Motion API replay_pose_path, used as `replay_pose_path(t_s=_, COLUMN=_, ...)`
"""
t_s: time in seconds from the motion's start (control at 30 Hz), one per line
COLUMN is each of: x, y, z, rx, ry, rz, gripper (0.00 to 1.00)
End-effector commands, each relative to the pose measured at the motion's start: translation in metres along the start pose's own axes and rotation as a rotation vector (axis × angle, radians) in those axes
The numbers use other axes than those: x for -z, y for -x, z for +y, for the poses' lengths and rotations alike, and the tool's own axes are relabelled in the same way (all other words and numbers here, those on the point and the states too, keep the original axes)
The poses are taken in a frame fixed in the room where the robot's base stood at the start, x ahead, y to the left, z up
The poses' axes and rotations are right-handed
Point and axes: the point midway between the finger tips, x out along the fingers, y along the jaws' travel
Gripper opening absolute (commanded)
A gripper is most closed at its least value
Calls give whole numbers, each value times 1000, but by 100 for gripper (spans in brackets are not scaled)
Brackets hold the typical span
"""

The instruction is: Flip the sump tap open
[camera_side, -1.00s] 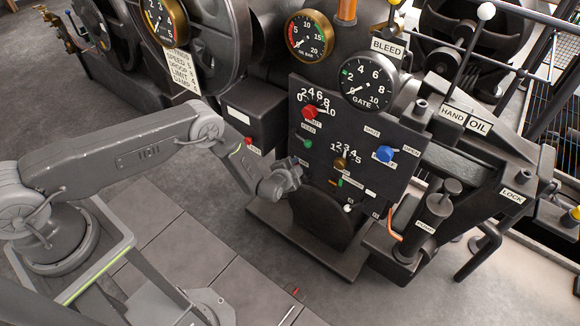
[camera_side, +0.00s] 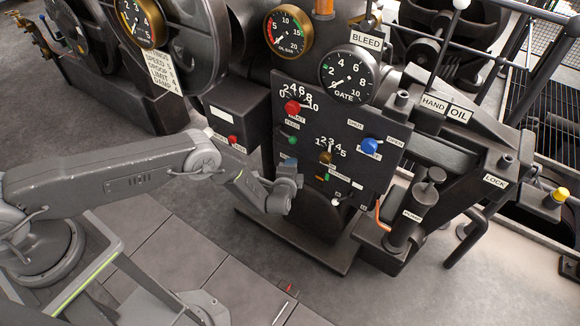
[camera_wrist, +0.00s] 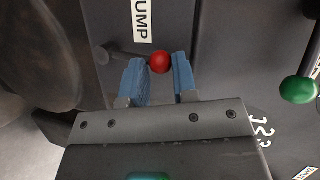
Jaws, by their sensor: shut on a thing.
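In the wrist view a small red ball knob (camera_wrist: 160,62) sits at the end of a thin dark lever (camera_wrist: 125,53), which runs left to a pivot on the dark housing. A white label (camera_wrist: 142,22) ending in "UMP" lies just above it. My gripper (camera_wrist: 158,75), with blue finger pads, is shut on the red knob, with the fingertips on either side of it. In the side view my gripper (camera_side: 289,178) is at the lower left edge of the dark control panel. The tap is hidden there.
The dark control panel (camera_side: 344,112) carries several knobs, including a red one (camera_side: 292,106) and a blue one (camera_side: 370,146). A green knob (camera_wrist: 299,89) shows at right in the wrist view. A dark box (camera_side: 238,118) stands above my forearm. The floor (camera_side: 180,235) in front is mostly open.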

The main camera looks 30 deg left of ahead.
Motion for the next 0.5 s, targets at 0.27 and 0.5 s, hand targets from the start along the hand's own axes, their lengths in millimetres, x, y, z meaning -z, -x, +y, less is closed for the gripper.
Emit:
replay_pose_path(t_s=0.27, x=-1, y=-3, z=1, rx=-9, ry=-5, rz=0, gripper=0)
replay_pose_path(t_s=0.5, x=-1, y=-3, z=0, rx=-9, ry=-4, rz=-2, gripper=42)
